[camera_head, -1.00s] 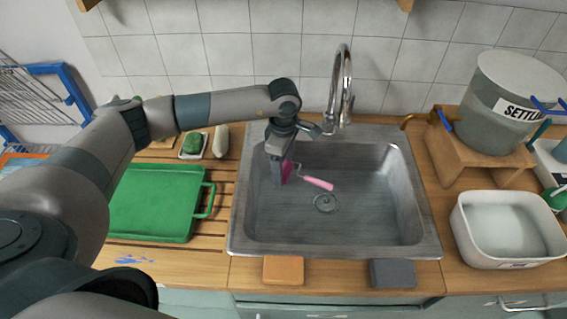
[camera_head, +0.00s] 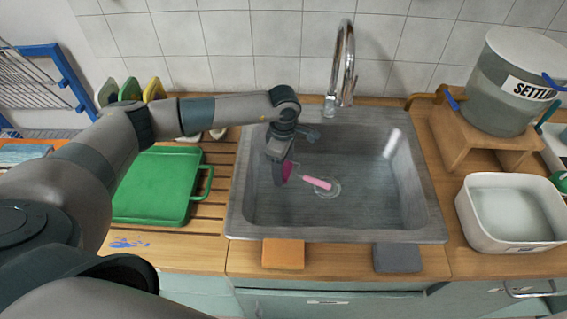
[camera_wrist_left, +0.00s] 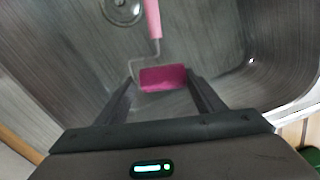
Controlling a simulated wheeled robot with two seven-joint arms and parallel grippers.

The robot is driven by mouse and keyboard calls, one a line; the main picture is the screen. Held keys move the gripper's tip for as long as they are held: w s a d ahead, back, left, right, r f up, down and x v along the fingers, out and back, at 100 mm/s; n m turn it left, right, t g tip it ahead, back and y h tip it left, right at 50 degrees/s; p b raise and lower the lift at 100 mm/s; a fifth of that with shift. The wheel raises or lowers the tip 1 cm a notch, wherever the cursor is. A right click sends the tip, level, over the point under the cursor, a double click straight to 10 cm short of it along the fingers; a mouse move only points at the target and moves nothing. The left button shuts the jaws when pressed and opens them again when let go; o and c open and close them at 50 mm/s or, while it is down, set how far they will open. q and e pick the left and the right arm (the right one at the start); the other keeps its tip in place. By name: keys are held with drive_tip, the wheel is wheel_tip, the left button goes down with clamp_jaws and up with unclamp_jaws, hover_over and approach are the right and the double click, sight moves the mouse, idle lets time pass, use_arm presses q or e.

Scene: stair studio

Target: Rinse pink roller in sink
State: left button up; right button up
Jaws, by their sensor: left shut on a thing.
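The pink roller has a magenta head (camera_wrist_left: 163,78) and a light pink handle (camera_head: 317,183). My left gripper (camera_head: 280,175) reaches down into the steel sink (camera_head: 390,225) and is shut on the roller's head, which sits between the fingertips in the left wrist view (camera_wrist_left: 163,88). I cannot tell whether the roller touches the sink floor. The chrome faucet (camera_head: 341,65) stands behind the sink, and no water stream shows from it. My right gripper is not in view.
A green tray (camera_head: 155,190) lies on the slatted board to the left. An orange sponge (camera_head: 283,253) and a grey block (camera_head: 397,257) lie at the sink's front edge. A white tub (camera_head: 510,242) and a settling bucket (camera_head: 500,95) on a wooden stand are at right.

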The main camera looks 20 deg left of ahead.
use_arm(q)
drive_tip(key=shift+f+b, duration=1.1)
drive_tip(key=shift+f, duration=1.9)
